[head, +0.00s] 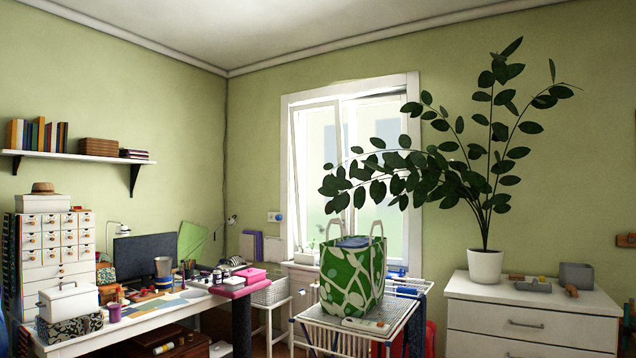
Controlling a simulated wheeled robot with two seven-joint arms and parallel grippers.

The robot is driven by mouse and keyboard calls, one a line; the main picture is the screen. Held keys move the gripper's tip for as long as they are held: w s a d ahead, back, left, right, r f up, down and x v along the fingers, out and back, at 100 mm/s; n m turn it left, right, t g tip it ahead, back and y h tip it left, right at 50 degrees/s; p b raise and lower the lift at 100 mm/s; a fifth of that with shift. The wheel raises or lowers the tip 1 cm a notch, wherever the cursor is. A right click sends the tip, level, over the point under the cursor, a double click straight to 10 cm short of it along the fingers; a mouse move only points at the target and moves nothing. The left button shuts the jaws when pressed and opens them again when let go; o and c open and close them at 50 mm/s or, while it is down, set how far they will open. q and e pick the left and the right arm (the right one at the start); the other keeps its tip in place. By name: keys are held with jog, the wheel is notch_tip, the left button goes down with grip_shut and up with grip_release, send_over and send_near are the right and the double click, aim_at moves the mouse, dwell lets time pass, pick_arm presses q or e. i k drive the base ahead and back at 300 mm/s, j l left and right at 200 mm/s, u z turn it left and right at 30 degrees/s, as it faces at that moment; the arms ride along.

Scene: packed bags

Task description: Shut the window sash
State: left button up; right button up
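The white-framed window (352,90) is in the back wall, right of the room corner. Its sash (316,165) shows at the left side of the opening. It sits at an angle to the frame, so it looks open. How far it stands open is hard to tell. Plant leaves hide the middle and right of the window, and a green bag hides part of its lower edge. No handle on the sash can be made out. Neither of my grippers is in view.
A green patterned bag (352,275) stands on a white drying rack (330,318) before the window. A potted plant (485,265) on a white dresser (530,318) leans its branches across the window. A cluttered desk (150,306) fills the left. A small white stand (272,305) is between.

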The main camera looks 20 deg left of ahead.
aim_at(337, 102)
jog(key=i+j+u, duration=0.2)
jog(key=i, duration=0.3)
jog(key=i+u, duration=0.25)
jog(key=i, duration=0.25)
jog(key=i+j+u, duration=0.1)
jog(key=i+u, duration=0.25)
jog(key=i, duration=0.3)
jog(key=i+u, duration=0.4)
jog(key=i, duration=0.25)
jog(key=i+l+u, duration=0.35)
jog(key=i, duration=0.3)
jog(key=i+j+u, duration=0.1)
jog(key=i, duration=1.2)
jog(key=i+l+z, duration=0.2)
jog(key=i+z, duration=1)
jog(key=i+j+z, duration=0.4)
jog(key=i+l, duration=0.05)
jog(key=l, duration=0.05)
